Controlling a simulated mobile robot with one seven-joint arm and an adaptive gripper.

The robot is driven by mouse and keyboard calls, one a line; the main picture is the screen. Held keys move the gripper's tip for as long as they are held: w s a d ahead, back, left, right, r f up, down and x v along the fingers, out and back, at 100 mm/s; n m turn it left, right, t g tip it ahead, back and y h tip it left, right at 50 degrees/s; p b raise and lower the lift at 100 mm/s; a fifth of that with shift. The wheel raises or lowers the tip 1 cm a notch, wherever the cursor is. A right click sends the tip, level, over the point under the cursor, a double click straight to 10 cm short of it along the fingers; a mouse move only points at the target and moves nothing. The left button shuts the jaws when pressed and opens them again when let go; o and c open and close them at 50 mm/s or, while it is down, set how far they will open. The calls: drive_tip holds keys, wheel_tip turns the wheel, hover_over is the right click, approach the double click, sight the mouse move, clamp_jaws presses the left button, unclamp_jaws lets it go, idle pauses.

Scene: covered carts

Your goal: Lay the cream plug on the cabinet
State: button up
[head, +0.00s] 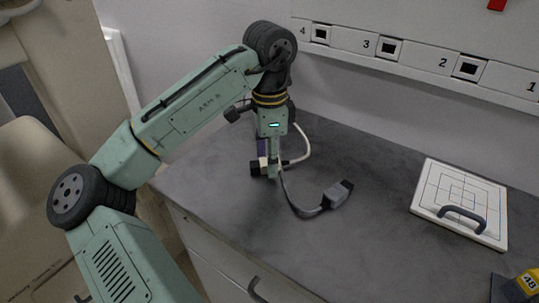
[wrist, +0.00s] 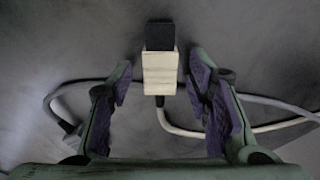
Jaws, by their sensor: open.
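The cream plug (wrist: 160,74), with a black end, is between the fingers of my gripper (wrist: 160,82) in the wrist view. A gap shows on each side of it, so the open fingers are around the plug without gripping it. In the head view the cream plug (head: 263,164) is partly hidden by my gripper (head: 270,168), which points down at the cabinet (head: 215,185). The plug appears to lie on the dark grey top. Its pale cable (head: 306,145) curves away to the right.
A grey plug (head: 337,194) on a grey cable lies right of my gripper. A white board (head: 460,195) with a handle and a yellow item (head: 528,281) are farther right. Numbered sockets (head: 388,48) line the back wall. The top's middle front is clear.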

drive_tip(key=shift+r, duration=0.1)
wheel_tip(320, 180, up, 12)
idle(0.5)
